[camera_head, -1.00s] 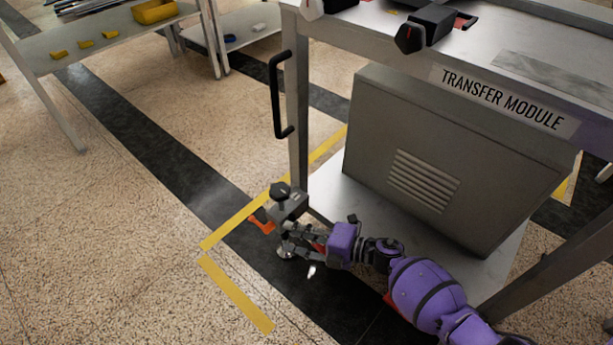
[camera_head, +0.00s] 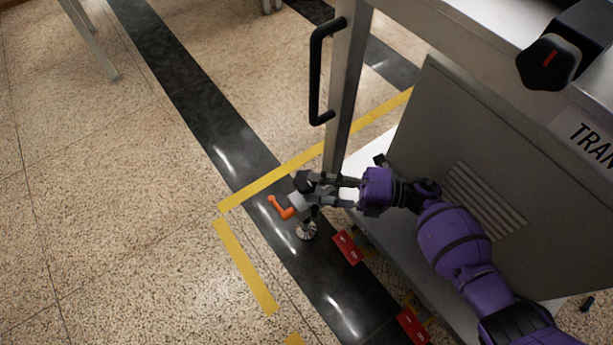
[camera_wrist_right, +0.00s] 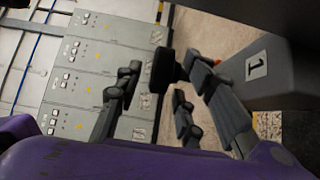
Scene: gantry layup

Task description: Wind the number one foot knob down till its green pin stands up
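The number one foot of the grey module has a black knob (camera_head: 303,181) on top of a grey block, an orange crank-like lever (camera_head: 281,208) at its side and a round metal foot pad (camera_head: 306,231) on the floor. A "1" label (camera_wrist_right: 257,65) is on the grey block in the right wrist view. My right gripper (camera_head: 328,187) is beside the knob, reaching from the right. In the wrist view its fingers (camera_wrist_right: 163,88) are spread, with the black knob (camera_wrist_right: 167,70) between them near the tips; contact is unclear. No green pin shows. My left gripper is out of view.
The transfer module's leg with a black handle (camera_head: 318,70) stands just behind the foot. Its lower shelf and grey cabinet (camera_head: 470,150) are to the right. Red tags (camera_head: 347,247) lie along the shelf edge. Open floor with yellow tape (camera_head: 245,265) is to the left.

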